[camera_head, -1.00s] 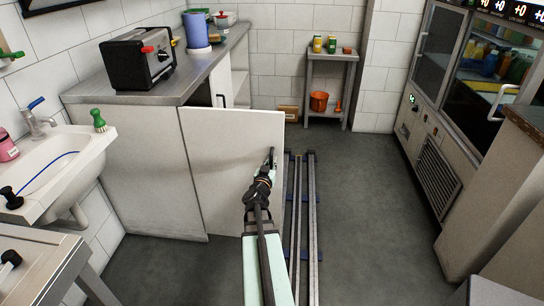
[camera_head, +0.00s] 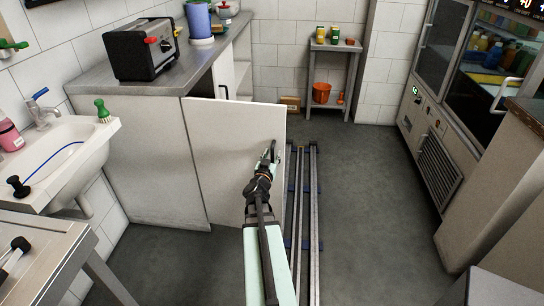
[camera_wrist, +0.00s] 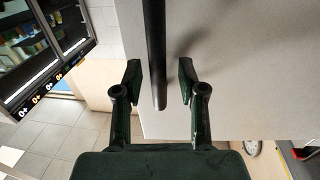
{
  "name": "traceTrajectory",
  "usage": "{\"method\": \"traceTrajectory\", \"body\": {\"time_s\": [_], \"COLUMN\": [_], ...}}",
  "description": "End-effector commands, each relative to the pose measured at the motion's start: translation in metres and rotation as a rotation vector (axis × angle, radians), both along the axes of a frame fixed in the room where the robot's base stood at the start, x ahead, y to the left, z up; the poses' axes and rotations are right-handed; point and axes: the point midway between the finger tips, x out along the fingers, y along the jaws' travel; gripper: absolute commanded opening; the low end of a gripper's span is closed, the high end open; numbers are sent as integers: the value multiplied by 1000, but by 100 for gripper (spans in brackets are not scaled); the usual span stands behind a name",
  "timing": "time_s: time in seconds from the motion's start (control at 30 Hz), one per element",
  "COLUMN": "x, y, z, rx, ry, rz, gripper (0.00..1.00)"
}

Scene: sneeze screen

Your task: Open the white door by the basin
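The white door (camera_head: 235,165) on the end of the counter cupboard stands swung out, and a dark gap with shelves shows behind it. Its dark bar handle (camera_head: 272,152) is near its free edge. My gripper (camera_head: 267,165) is at that handle, partly hidden by my own arm. In the wrist view, my gripper (camera_wrist: 160,82) is open, with one finger on each side of the handle (camera_wrist: 156,45). Gaps show between the bar and both fingers. The white door (camera_wrist: 235,60) fills the upper right there. The basin (camera_head: 70,160) is on the left wall.
The steel counter (camera_head: 160,87) carries a toaster (camera_head: 142,50) and a blue roll (camera_head: 199,20). Floor rails (camera_head: 310,200) run beside the door. A small table (camera_head: 335,46) stands at the back, a glass-fronted fridge (camera_head: 440,130) at right. Grey floor (camera_head: 375,200) between is clear.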

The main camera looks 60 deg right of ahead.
Motion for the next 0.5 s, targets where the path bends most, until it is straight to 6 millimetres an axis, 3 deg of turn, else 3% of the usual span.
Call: {"method": "traceTrajectory", "body": {"time_s": [0.27,0.5], "x": [-2,-11], "y": [4,30], "z": [1,1], "rx": [-1,0], "ry": [0,0], "rz": [-1,0], "gripper": [40,40]}}
